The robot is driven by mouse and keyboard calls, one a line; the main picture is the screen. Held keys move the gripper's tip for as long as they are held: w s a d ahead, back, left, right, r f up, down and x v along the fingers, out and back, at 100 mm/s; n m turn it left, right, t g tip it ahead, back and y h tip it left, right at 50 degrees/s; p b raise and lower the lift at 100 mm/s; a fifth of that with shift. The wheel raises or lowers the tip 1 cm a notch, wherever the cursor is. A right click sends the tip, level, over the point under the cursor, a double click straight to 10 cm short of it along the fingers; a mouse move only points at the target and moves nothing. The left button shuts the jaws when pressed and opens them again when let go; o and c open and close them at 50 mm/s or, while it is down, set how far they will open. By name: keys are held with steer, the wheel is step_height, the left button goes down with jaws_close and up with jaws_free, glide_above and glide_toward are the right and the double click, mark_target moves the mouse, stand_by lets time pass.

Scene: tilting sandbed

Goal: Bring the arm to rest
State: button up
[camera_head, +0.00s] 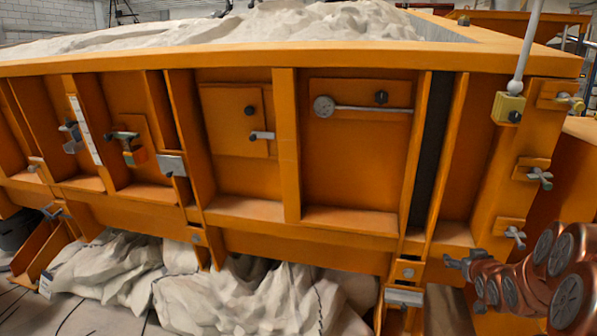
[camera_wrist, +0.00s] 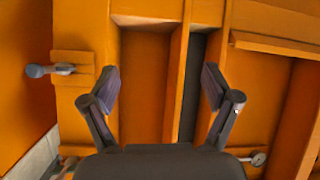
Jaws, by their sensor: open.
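My arm, with copper-coloured links, reaches in from the lower right of the head view. My gripper (camera_head: 457,263) is at its end, small and dark, in front of the lower right part of the orange sandbed (camera_head: 345,170). In the wrist view my gripper (camera_wrist: 160,75) is open, its two dark fingers wide apart with nothing between them. Behind the fingers are orange panels and a dark vertical strip (camera_wrist: 191,85). The gap between the fingertips and the panel is hard to judge.
Pale sand (camera_head: 250,30) fills the bed. The wall carries a round gauge with a rod (camera_head: 360,108), latches and knobs, including a knob at right (camera_head: 540,178). A ball-ended lever (camera_head: 522,50) stands at the right corner. Pale rocks or sacks (camera_head: 240,300) lie beneath.

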steer(key=s+a+r+g+y+p, duration=0.15)
steer(key=s+a+g, duration=0.25)
steer(key=s+a, duration=0.5)
steer(key=s+a+r+g+p, duration=0.1)
steer(key=s+a+g, duration=0.2)
steer(key=s+a, duration=0.4)
steer(key=s+a+r+n+g+y+p, duration=0.1)
steer(key=s+a+g, duration=0.3)
steer(key=s, duration=1.2)
steer(key=s+a+r+g+y+p, duration=0.1)
steer(key=s+a+r+g+p, duration=0.1)
steer(key=s+a, duration=1)
steer(key=shift+s+r+n+g+p, duration=0.2)
steer(key=shift+n+g+p, duration=0.25)
steer(key=shift+g, duration=0.45)
steer(key=shift+y, duration=0.25)
